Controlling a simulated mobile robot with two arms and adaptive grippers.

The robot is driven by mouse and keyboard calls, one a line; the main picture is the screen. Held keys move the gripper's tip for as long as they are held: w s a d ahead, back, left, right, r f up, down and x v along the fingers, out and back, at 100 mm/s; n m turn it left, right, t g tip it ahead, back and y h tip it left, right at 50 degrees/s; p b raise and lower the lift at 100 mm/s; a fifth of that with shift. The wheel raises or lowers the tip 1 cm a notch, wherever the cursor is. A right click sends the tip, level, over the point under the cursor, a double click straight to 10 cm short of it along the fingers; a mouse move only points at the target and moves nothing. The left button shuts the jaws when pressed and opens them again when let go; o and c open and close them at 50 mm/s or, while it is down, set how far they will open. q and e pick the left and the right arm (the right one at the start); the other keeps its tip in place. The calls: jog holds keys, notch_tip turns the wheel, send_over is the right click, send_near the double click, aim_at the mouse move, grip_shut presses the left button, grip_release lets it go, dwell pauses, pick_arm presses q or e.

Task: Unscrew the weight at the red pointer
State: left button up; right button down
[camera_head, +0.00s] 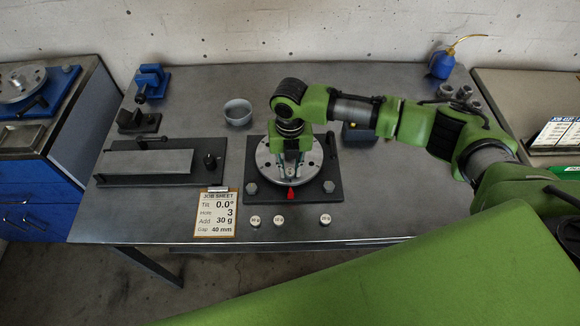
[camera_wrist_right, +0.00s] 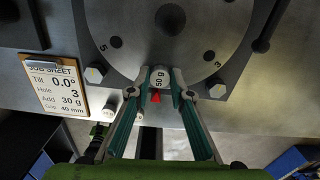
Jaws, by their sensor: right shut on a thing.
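The round grey rotor disc (camera_head: 268,168) sits on a dark base plate in the middle of the table. The red pointer (camera_head: 291,194) is at its near edge and also shows in the right wrist view (camera_wrist_right: 155,97). In that view a small pale weight marked 50 g (camera_wrist_right: 159,77) sits at the disc's rim, just beyond the pointer. My right gripper (camera_head: 291,165) points down over the disc; its fingertips (camera_wrist_right: 158,84) are shut on the sides of this weight. In the head view the gripper hides the weight. My left gripper is not in view.
Several loose weights (camera_head: 325,219) stand in front of the base plate. The job sheet (camera_head: 215,213) lies to the left, reading hole 3, add 30 g. A grey bowl (camera_head: 238,112) and a flat plate fixture (camera_head: 147,162) stand further left.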

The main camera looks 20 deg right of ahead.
jog(key=n, duration=0.9)
jog(key=shift+n, duration=0.4)
jog(key=shift+n, duration=0.5)
jog(key=b, duration=0.3)
jog(key=shift+w+f+n, duration=0.2)
jog(key=shift+f+n, duration=0.05)
jog(key=shift+n, duration=0.15)
jog(key=shift+s+r+n+b, duration=0.2)
jog(key=shift+n+b, duration=0.1)
jog(key=shift+b, duration=0.4)
jog(key=shift+r, duration=0.15)
jog(key=c, duration=1.8)
grip_release()
